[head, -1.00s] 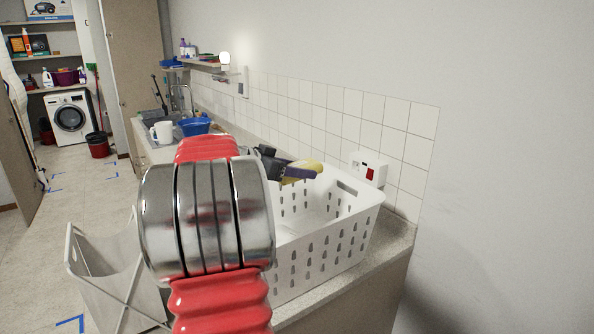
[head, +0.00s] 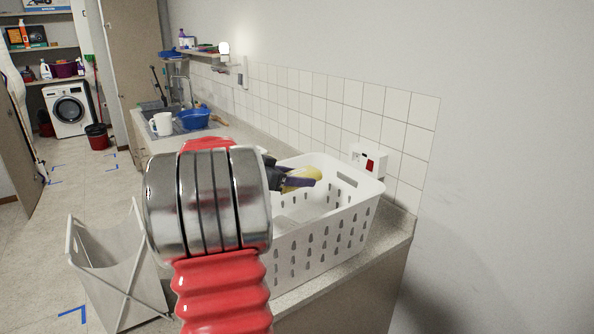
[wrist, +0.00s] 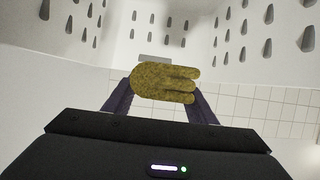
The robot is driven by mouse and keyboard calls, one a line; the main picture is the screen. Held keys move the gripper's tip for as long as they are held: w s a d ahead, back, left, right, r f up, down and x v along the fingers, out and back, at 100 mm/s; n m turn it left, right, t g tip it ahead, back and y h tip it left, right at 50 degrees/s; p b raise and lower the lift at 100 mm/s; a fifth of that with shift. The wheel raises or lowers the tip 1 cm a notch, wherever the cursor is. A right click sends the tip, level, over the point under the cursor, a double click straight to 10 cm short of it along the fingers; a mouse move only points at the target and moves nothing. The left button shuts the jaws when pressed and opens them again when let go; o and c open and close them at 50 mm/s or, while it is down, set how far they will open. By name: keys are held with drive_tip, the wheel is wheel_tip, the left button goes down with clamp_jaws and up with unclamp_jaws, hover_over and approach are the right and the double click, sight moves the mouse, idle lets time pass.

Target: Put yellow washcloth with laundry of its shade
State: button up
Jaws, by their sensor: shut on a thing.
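The yellow washcloth (head: 306,173) is held in my gripper (head: 300,182), whose dark fingers are shut on it. The wrist view shows the bunched washcloth (wrist: 160,82) between the two fingertips, with folds pointing right. My gripper is over the opening of a white slotted laundry basket (head: 318,245) on the counter, low near its rim. The basket's slotted wall (wrist: 228,25) fills the upper wrist view. My red and silver arm hides the basket's left part. I cannot see any laundry in the basket.
A pale fabric hamper (head: 112,262) stands on the floor at left. The counter (head: 398,240) runs back along a tiled wall to a sink with a blue basin (head: 193,119) and white jug (head: 161,124). A washing machine (head: 70,110) stands far back.

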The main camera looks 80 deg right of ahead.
drive_tip(key=shift+f, duration=0.35)
drive_tip(key=o, duration=1.1)
drive_tip(key=v, duration=1.3)
drive_tip(key=shift+w+a+r, duration=0.15)
drive_tip(key=shift+a+r, duration=0.05)
drive_tip(key=shift+a, duration=0.1)
